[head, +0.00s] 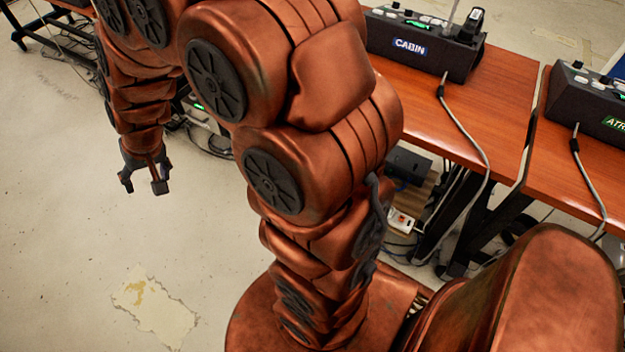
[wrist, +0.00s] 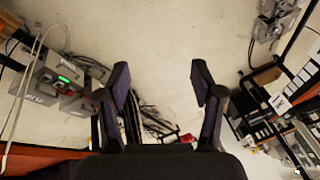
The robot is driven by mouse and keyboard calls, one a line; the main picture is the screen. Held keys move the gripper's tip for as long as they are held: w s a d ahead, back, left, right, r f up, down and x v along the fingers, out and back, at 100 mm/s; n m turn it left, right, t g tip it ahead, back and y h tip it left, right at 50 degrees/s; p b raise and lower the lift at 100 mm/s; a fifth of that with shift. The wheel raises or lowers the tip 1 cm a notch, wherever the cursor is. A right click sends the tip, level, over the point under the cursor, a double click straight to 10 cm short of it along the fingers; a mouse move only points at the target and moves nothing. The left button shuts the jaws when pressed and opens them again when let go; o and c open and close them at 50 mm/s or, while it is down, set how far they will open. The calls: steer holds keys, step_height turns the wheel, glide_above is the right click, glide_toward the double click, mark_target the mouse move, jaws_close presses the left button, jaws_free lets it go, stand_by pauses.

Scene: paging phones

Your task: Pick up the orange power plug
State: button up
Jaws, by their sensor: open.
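My gripper (head: 144,185) hangs open and empty above the bare floor at the left in the head view. I cannot clearly make out the orange power plug. A white power strip (head: 402,219) with a small orange-red spot lies under the wooden table in the head view, well to the right of my gripper. A small red thing (wrist: 188,138) lies beyond the fingers in the wrist view, too small to identify.
The wooden table (head: 440,118) at the right carries the CABIN phone box (head: 420,42), and another phone box (head: 590,103) stands on the surface beside it. Grey cables hang over the front edges. Table legs and cables crowd the space below. The floor (head: 60,220) at the left is clear.

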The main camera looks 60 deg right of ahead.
steer(key=w+d+f+m+t+h+b, duration=0.1)
steer(key=w+d+f+m+b, duration=0.15)
steer(key=w+d+f, duration=0.45)
steer(key=w+d+f+m+t+h+b, duration=0.15)
steer(key=w+d+f+b, duration=0.3)
steer(key=f, duration=0.45)
steer(key=w+d+f+m+t+h+b, duration=0.1)
steer(key=w+d+f+m+h+b, duration=0.15)
steer(key=w+d+f, duration=0.45)
steer(key=s+d+f+m+h+b, duration=0.1)
steer(key=d+f+m+h+b, duration=0.15)
steer(key=d+f, duration=0.35)
steer(key=d+f+m+h+b, duration=0.1)
steer(key=d+f+b, duration=0.25)
steer(key=f, duration=0.45)
steer(key=s+d+f+m+g+h+b, duration=0.4)
steer(key=s+d+f+g+h+b, duration=0.5)
steer(key=s+d+f, duration=1.15)
steer(key=d+b, duration=0.1)
steer(key=d, duration=0.1)
steer(key=d+f+t+b, duration=0.1)
steer(key=d+b, duration=0.1)
steer(key=d+f+t+b, duration=0.1)
steer(key=d, duration=0.2)
steer(key=shift+s+f+h+b, duration=0.1)
steer(key=shift+f+h+b, duration=0.05)
steer(key=shift+h+b, duration=0.2)
steer(key=shift+d, duration=0.5)
